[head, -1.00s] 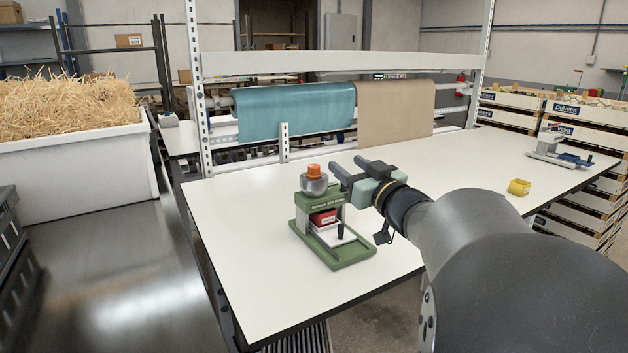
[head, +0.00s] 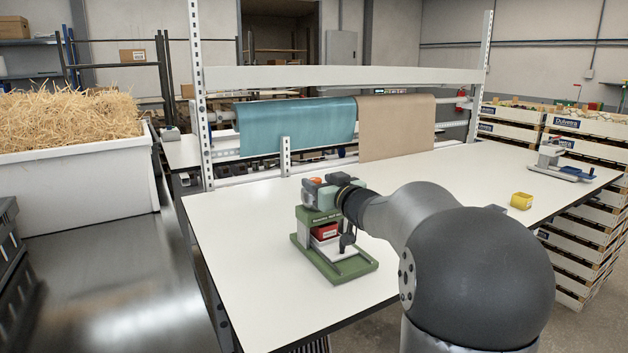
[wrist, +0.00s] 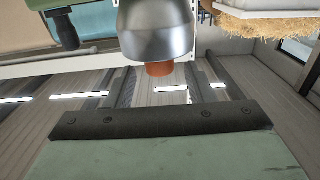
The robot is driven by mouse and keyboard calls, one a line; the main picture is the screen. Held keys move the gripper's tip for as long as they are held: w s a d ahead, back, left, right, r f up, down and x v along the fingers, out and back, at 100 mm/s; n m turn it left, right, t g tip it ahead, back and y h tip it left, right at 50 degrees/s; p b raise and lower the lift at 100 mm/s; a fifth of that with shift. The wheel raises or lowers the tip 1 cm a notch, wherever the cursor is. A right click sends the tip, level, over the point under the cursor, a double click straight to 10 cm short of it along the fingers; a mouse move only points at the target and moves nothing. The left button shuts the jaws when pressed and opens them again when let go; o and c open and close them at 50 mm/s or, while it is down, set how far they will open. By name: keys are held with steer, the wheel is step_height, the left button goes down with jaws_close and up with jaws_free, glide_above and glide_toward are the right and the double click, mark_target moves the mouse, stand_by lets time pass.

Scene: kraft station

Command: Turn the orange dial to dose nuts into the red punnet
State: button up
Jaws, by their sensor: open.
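The green nut dispenser (head: 350,272) stands on the white table with the red punnet (head: 325,231) inside it under its head. The orange dial (head: 313,182) shows in part at the top of the dispenser, next to my gripper (head: 308,188), which hides much of it in the head view. In the wrist view the dial (wrist: 160,69) sits on the end of the grey metal hopper (wrist: 156,30). My open gripper (wrist: 158,86) has one dark finger on each side of the dial, with visible gaps. Whether any nuts lie in the punnet cannot be seen.
The white table (head: 250,290) is clear in front and to the left of the dispenser. A yellow container (head: 521,201) and another device with a blue part (head: 563,165) stand at the right. Teal and brown paper rolls (head: 296,125) hang behind.

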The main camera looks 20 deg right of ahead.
steer(key=shift+w+a, duration=0.15)
steer(key=shift+w, duration=1.25)
steer(key=c, duration=1)
steer(key=shift+o, duration=0.2)
steer(key=shift+f+b, duration=0.2)
steer(key=shift+b, duration=0.55)
steer(key=shift+m+h+b, duration=0.3)
steer(key=shift+h+b, duration=0.2)
steer(key=b, duration=0.2)
steer(key=m+h+b, duration=0.1)
steer(key=b, duration=0.1)
steer(key=shift+f+h, duration=0.2)
steer(key=shift+h, duration=0.1)
steer(key=shift+h+b, duration=0.4)
steer(key=shift+b, duration=0.5)
steer(key=m+h+b, duration=0.2)
steer(key=b, duration=0.4)
steer(key=shift+r, duration=0.1)
